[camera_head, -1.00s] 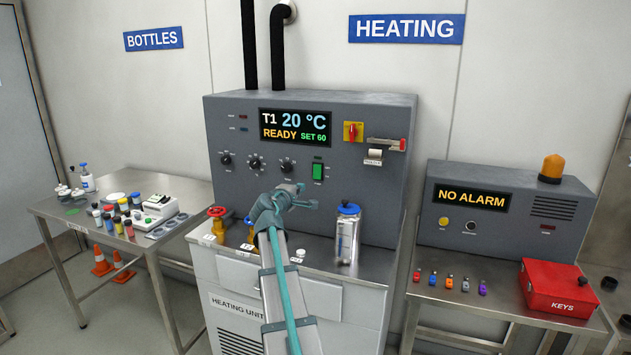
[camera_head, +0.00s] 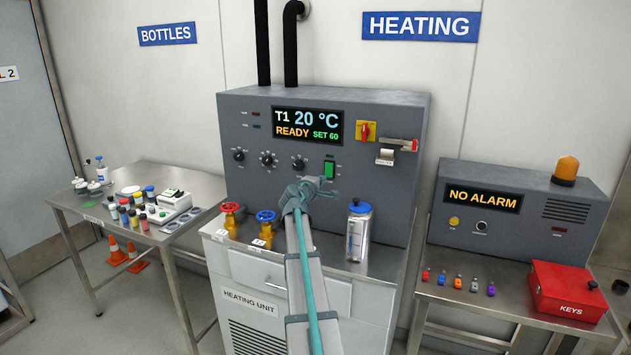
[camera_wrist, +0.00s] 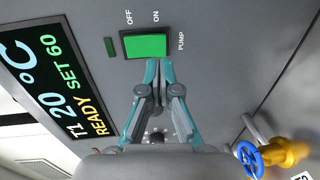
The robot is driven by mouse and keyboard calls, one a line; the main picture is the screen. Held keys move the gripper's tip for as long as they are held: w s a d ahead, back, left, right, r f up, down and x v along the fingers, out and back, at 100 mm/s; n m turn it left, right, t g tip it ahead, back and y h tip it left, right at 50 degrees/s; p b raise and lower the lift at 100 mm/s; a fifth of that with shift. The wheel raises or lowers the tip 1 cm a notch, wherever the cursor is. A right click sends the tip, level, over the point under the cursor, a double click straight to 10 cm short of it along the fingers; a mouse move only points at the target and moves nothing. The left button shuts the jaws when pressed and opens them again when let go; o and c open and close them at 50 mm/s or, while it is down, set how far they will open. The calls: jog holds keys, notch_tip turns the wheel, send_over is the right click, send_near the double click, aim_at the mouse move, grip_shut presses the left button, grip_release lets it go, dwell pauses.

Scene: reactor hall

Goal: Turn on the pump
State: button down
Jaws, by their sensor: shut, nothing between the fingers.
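The pump switch (camera_head: 329,168) is a green rocker on the front of the grey heating unit (camera_head: 290,195). In the wrist view the green switch (camera_wrist: 144,45) sits in a black frame beside the words OFF, ON and PUMP. My gripper (camera_head: 328,186) is shut and empty, just below the switch in the head view. In the wrist view its fingertips (camera_wrist: 158,62) are at the switch's lower edge, on the ON side. I cannot tell whether they touch it. A small dark green lamp (camera_wrist: 110,47) is next to the switch and looks unlit.
The display (camera_head: 307,125) reads T1 20 °C, READY, SET 60. A red-handled lever (camera_head: 400,146) sticks out at the upper right.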

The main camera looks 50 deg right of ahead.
aim_at(328, 175)
jog(key=p+x, duration=0.1)
jog(key=x, duration=0.3)
jog(key=shift+w+d+p, duration=0.1)
jog(key=shift+d+p, duration=0.25)
jog(key=shift+d, duration=0.05)
jog(key=shift+f, duration=0.1)
